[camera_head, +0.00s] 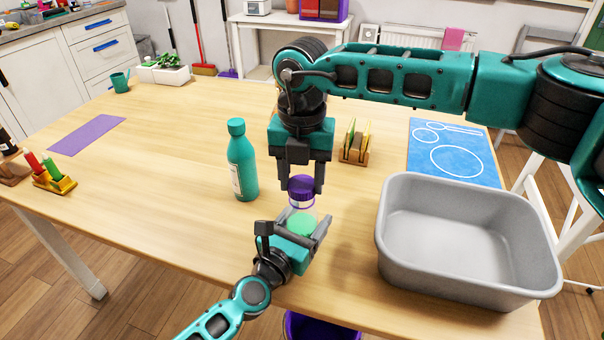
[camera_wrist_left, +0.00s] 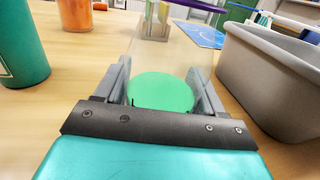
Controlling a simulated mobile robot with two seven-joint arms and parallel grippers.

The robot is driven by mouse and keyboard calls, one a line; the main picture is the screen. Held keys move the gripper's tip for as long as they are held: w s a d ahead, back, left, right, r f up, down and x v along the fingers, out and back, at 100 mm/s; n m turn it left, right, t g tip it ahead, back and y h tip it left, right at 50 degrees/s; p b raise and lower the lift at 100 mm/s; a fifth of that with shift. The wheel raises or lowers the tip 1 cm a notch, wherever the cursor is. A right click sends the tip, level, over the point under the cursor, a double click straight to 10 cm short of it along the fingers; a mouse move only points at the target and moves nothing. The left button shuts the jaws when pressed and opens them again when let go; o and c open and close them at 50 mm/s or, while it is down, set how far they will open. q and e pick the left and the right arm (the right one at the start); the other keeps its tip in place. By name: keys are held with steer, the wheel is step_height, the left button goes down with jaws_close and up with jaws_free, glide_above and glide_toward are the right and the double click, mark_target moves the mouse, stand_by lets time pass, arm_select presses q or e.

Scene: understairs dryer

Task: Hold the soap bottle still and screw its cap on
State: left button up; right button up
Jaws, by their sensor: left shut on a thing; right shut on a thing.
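The soap bottle (camera_head: 303,222) is a clear container with green soap low inside, standing near the table's front edge. My left gripper (camera_head: 293,230) is shut on its lower part, one finger on each side; in the left wrist view the clear wall and green soap (camera_wrist_left: 162,92) show between the fingers. The purple cap (camera_head: 301,190) is over the bottle's top, between the fingers of my right gripper (camera_head: 301,184), which comes down from above and is shut on it. The cap's purple edge (camera_wrist_left: 198,4) shows at the top of the left wrist view. I cannot tell whether the threads engage.
A teal bottle (camera_head: 242,165) stands left of the soap bottle. A grey basin (camera_head: 455,278) is close on the right. Behind are a wooden rack (camera_head: 354,154) and a blue mat (camera_head: 440,172). The table's left middle is clear around a purple mat (camera_head: 87,135).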

steer(key=shift+f, duration=0.6)
steer(key=m, duration=0.4)
steer(key=shift+m, duration=0.3)
steer(key=m, duration=0.3)
steer(key=shift+m, duration=0.3)
steer(key=m, duration=1.1)
steer(key=o, duration=1)
